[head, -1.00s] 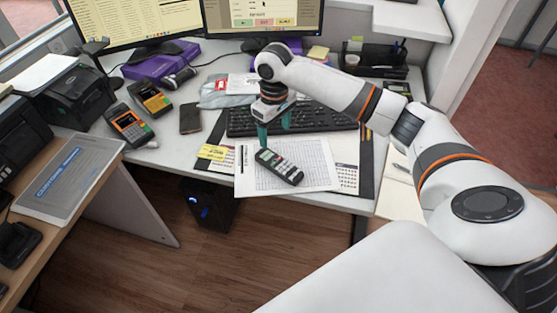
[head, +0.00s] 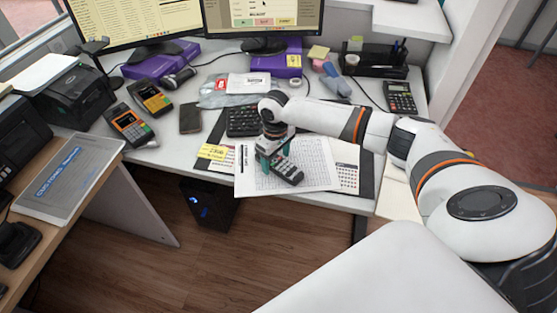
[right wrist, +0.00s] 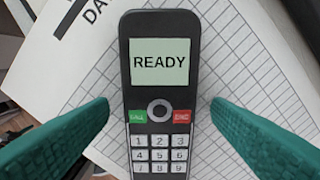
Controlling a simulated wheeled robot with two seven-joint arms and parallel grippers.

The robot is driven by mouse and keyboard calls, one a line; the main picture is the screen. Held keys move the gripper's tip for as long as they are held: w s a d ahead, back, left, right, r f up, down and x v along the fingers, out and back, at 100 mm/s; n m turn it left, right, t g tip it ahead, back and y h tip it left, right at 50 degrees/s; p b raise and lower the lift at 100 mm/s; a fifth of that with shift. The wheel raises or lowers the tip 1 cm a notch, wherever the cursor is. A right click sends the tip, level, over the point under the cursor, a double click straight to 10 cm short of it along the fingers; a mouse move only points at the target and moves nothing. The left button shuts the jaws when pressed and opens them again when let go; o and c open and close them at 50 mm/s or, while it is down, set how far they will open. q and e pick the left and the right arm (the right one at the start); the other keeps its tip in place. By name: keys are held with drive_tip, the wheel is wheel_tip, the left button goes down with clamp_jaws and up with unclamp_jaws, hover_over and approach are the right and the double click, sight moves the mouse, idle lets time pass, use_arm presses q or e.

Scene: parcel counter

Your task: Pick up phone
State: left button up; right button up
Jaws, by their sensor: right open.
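The phone (head: 290,176) is a dark handset lying on the gridded paper sheet (head: 312,165) near the desk's front edge. In the right wrist view the phone (right wrist: 160,82) shows a "READY" screen, green and red keys and a number pad. My right gripper (head: 277,168) is over the phone in the head view and covers part of it. In the right wrist view its teal fingers (right wrist: 160,112) are open, one on each side of the phone, with a gap to either side. The phone is not held. My left gripper is not in view.
A calculator (head: 400,97) lies at the right. Yellow notes (head: 212,152) lie left of the paper.

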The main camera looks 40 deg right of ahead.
drive_tip(key=c, duration=1.3)
